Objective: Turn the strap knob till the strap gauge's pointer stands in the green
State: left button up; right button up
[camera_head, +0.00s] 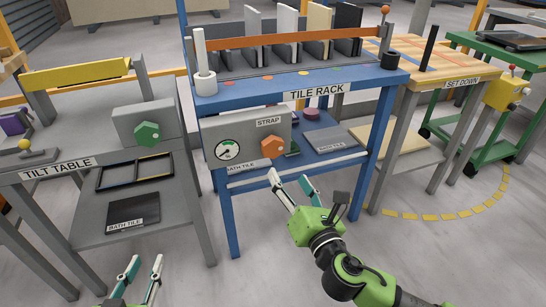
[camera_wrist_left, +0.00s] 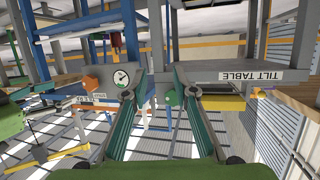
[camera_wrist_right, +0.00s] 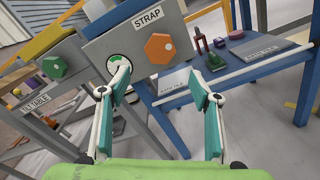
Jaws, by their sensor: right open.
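The orange hexagonal strap knob (camera_head: 273,147) sits on the grey STRAP box (camera_head: 246,125) at the front of the blue tile rack. It also shows in the right wrist view (camera_wrist_right: 159,48). The strap gauge (camera_head: 227,149) is a white dial left of the knob. My left gripper (camera_head: 142,270) is open and empty, low in front of the tilt table.
An orange strap bar (camera_head: 290,39) crosses several upright tiles on the rack. The tilt table (camera_head: 60,168), with a green knob (camera_head: 147,134), stands left. The set-down table (camera_head: 450,76) stands right. A pale rail (camera_head: 297,169) runs along the rack's lower shelf. Open floor lies in front.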

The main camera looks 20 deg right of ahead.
jog(key=b, duration=0.1)
send_near(273, 151)
jog(key=w, duration=0.4)
jog(key=w+b, duration=0.1)
jog(key=w, duration=0.4)
jog(key=shift+w+a+f, duration=0.1)
jog(key=shift+w, duration=0.5)
pick_arm(q)
notch_tip(273, 151, up, 12)
jog(key=w+d+t+h, duration=0.1)
jog(key=t+h, duration=0.1)
jog(key=t, duration=0.4)
jog(key=shift+d+f, duration=0.25)
jog(key=shift+d, duration=0.15)
jog(key=shift+w, duration=0.1)
pick_arm(e)
jog(key=c, duration=1.1)
